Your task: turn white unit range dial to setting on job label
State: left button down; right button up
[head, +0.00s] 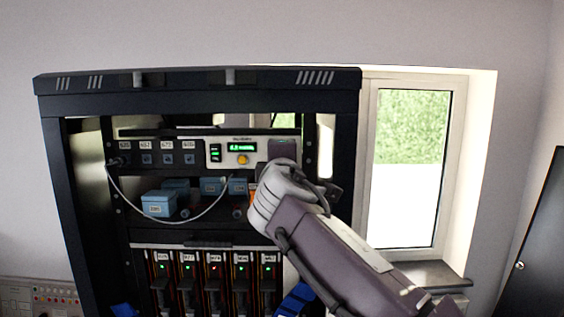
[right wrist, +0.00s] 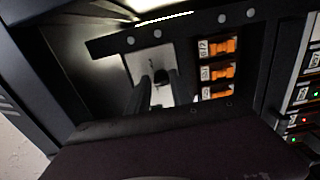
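The white unit (head: 230,154) sits in the upper part of the rack in the head view, with a green display and a yellow knob (head: 242,160). My right gripper (head: 283,148) is at the unit's right end and hides that part. In the right wrist view, its two dark fingers (right wrist: 160,92) stand apart in front of a pale panel (right wrist: 145,62). A dark round knob (right wrist: 160,76) shows between the fingertips; I cannot tell whether they touch it. The dial's setting and the job label cannot be read. My left gripper is not in view.
Blue boxes (head: 159,203) and a pale looping cable lie on the shelf below. Modules with green and red lights (head: 188,268) fill the lower rack. Orange labelled parts (right wrist: 218,72) are beside the panel in the wrist view. A window (head: 405,165) is at right.

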jog(key=shift+o, duration=1.2)
jog(key=shift+w+f, duration=0.1)
jog(key=shift+w, duration=0.05)
jog(key=s+b, duration=0.4)
jog(key=s, duration=0.5)
